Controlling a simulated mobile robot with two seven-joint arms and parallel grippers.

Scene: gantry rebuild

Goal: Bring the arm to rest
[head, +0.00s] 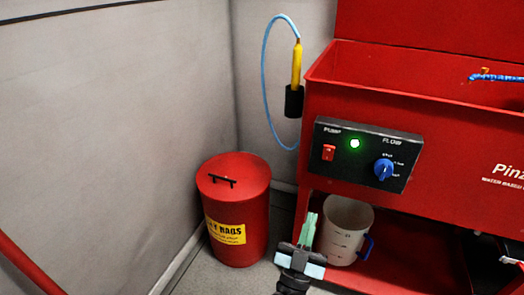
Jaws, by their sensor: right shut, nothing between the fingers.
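My right gripper (308,230) shows at the bottom centre of the head view, its fingers pointing up and away from me. It is shut and empty. It appears in front of the gap between the red bin (246,197) and the white jug (345,222), overlapping the jug's left edge in the picture. I cannot tell whether it touches anything. My left gripper is not in view.
A red parts washer (440,125) stands at the right, its control panel (366,155) with a lit green lamp (355,144). A yellow-handled brush (296,66) on a blue hose sits in a black holder (294,102). The jug stands on the washer's lower shelf. Grey walls close the left.

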